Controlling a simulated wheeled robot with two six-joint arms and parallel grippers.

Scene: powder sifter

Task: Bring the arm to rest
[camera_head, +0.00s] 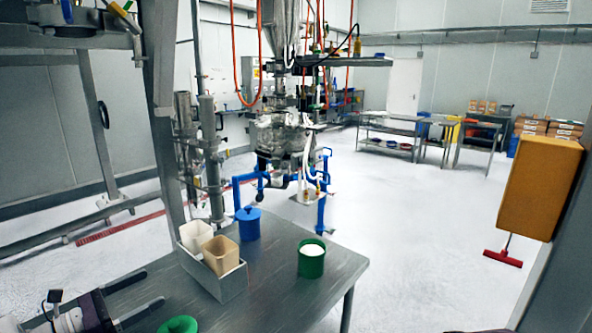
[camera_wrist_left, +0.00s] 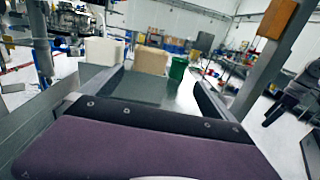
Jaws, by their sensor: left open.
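My left gripper (camera_head: 153,286) is in the lower left of the head view, beside the left end of the grey metal table (camera_head: 300,296). Its two fingers are apart with nothing between them. In the left wrist view the open left gripper (camera_wrist_left: 160,82) points towards the containers on the table, and I see no contact with them. A dark shape at the right of the wrist view may be part of my right arm; its jaws cannot be made out.
A grey bin (camera_head: 226,283) holds a white container (camera_head: 196,235) and a beige container (camera_head: 220,254). A blue lidded pot (camera_head: 248,225) and a green pot of white powder (camera_head: 311,260) stand nearby. A green ring-shaped item (camera_head: 178,325) is near the gripper. A steel post (camera_head: 165,150) rises behind.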

